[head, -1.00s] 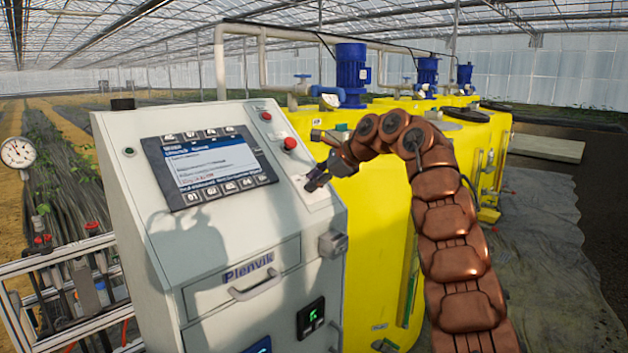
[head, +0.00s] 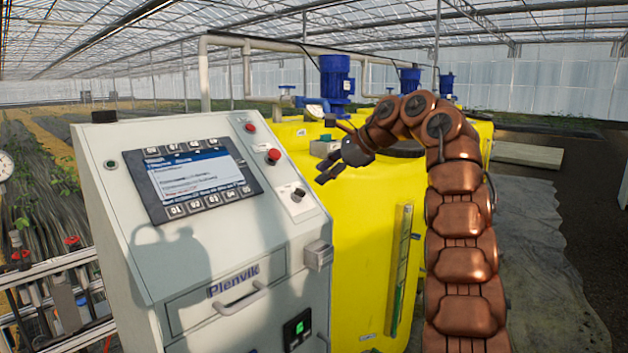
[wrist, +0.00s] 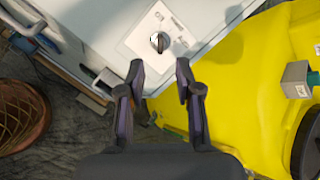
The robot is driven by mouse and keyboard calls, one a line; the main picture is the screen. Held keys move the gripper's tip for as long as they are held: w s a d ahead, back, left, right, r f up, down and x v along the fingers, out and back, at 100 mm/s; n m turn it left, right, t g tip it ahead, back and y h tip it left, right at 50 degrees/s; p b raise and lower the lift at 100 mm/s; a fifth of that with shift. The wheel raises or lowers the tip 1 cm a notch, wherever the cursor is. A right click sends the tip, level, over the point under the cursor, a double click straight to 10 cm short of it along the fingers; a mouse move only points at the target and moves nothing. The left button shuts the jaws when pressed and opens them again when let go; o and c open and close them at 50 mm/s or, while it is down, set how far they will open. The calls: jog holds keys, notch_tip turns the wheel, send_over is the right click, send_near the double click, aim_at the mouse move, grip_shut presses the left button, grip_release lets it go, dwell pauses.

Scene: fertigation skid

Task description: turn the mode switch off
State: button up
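The mode switch (head: 298,194) is a small dark knob on a pale plate at the right of the cabinet's sloped panel. It also shows in the wrist view (wrist: 159,42), near the top middle, with its plate around it. My gripper (head: 326,172) is up and to the right of the switch, beside the panel and apart from it. In the wrist view the two dark fingers (wrist: 157,68) are spread, with an empty gap between them. The switch lies beyond the fingertips, in line with that gap. The knob's exact setting is too small to tell.
The grey cabinet (head: 190,262) carries a screen (head: 200,175), a red button (head: 273,156) and another red button (head: 250,127) above it. A drawer handle (head: 240,300) and a grey box (head: 318,255) stick out. Yellow tanks (head: 365,225) stand close behind on the right.

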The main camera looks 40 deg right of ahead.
jog(key=shift+v, duration=1)
